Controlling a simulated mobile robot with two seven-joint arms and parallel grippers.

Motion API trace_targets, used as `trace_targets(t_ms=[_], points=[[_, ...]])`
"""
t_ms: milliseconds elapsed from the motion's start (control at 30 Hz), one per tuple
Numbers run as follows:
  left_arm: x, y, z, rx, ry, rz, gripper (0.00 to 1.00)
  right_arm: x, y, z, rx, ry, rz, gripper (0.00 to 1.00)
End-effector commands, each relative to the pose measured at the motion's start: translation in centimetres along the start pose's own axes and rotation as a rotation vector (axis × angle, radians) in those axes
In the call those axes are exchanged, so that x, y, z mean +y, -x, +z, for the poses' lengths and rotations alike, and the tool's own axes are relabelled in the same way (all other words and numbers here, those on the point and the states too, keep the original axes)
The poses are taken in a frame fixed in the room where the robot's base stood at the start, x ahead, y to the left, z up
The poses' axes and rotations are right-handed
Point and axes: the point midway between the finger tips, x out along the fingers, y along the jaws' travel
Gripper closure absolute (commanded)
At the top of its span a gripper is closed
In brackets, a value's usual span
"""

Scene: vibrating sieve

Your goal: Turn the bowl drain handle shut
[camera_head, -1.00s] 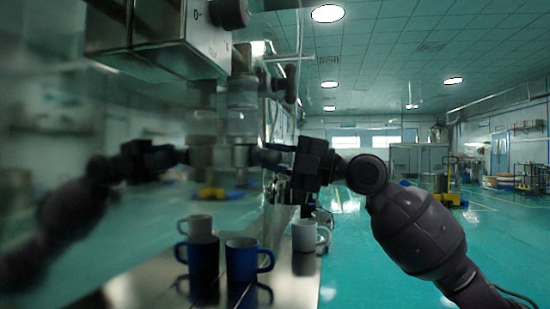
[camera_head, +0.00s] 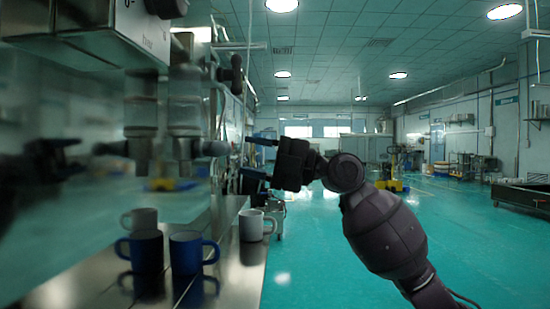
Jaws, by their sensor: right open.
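The clear bowl (camera_head: 186,112) hangs under a metal housing (camera_head: 130,38) on the left. Below it is a metal drain fitting (camera_head: 184,150) with a dark drain handle (camera_head: 215,148) pointing right; its exact turn is hard to tell. My right gripper (camera_head: 255,157) is to the right of the handle, apart from it. Its two fingers point left, one above the other, spread open and empty. My left gripper is not in view.
A blue mug (camera_head: 187,254) and a white mug (camera_head: 251,226) stand on the steel table (camera_head: 225,275) below. The shiny panel at left mirrors the mugs, bowl and my arm. A dark knob (camera_head: 236,74) juts out above the gripper. Open floor lies right.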

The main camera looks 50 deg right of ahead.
Motion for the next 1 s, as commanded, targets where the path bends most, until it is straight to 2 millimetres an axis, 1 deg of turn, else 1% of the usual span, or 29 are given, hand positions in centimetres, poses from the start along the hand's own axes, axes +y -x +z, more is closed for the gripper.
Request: trace_targets(t_ms=[33, 100, 200, 300, 600, 1000], points=[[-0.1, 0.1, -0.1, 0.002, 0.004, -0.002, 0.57, 0.2, 0.9, -0.1, -0.001, 0.0, 0.003, 0.51], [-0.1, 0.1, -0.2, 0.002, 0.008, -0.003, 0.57, 0.2, 1.9, -0.1, -0.001, 0.001, 0.003, 0.51], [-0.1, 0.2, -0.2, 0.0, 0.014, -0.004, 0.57, 0.1, 3.0, -0.1, 0.0, 0.001, 0.002, 0.51], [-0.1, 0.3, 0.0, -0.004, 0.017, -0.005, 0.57, 0.1, 3.6, -0.1, 0.0, 0.001, 0.0, 0.51], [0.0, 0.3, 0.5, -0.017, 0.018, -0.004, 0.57, 0.0, 3.9, 0.0, 0.0, 0.001, 0.0, 0.51], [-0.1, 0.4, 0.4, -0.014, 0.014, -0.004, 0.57, 0.0, 3.9, 0.0, 0.0, 0.001, 0.0, 0.51]])
